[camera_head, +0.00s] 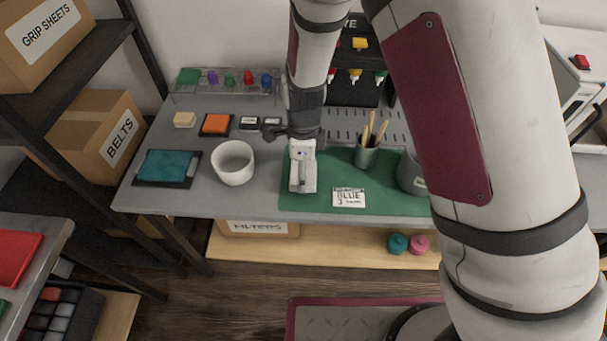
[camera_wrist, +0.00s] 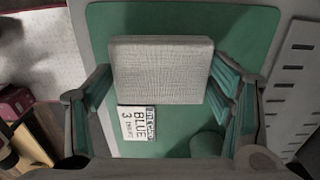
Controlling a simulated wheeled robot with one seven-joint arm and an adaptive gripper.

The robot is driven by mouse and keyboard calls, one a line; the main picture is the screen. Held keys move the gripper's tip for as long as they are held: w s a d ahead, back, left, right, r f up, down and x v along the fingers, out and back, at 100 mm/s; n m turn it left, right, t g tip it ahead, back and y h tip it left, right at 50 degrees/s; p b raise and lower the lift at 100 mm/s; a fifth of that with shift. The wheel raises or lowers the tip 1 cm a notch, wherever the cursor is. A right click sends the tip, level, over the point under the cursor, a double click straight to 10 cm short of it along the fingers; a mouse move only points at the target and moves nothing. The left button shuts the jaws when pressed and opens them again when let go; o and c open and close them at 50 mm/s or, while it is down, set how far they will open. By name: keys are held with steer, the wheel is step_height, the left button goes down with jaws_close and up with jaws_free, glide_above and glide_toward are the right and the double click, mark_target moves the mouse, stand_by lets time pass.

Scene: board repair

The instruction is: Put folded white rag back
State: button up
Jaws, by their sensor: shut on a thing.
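The folded white rag (camera_wrist: 160,68) is a pale, woven-textured square pad. In the wrist view my gripper (camera_wrist: 162,77) has a finger on its left and right sides and is shut on it. In the head view my gripper (camera_head: 302,150) points down over the left part of the green mat (camera_head: 395,202), with the pale rag (camera_head: 303,184) at its end. I cannot tell whether the rag touches the mat. A white card reading "BLUE" (camera_head: 348,197) lies on the mat to the right; it also shows in the wrist view (camera_wrist: 138,123).
A white bowl (camera_head: 233,163) stands left of the mat, with a teal pad on a dark tray (camera_head: 168,167) farther left. A green cup with brushes (camera_head: 367,153) and a grey canister (camera_head: 409,176) stand to the right. Small blocks and a wire rack (camera_head: 225,87) are behind.

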steer(key=shift+f, duration=1.3)
steer(key=shift+f, duration=0.1)
steer(key=o, duration=1.4)
steer(key=shift+o, duration=0.2)
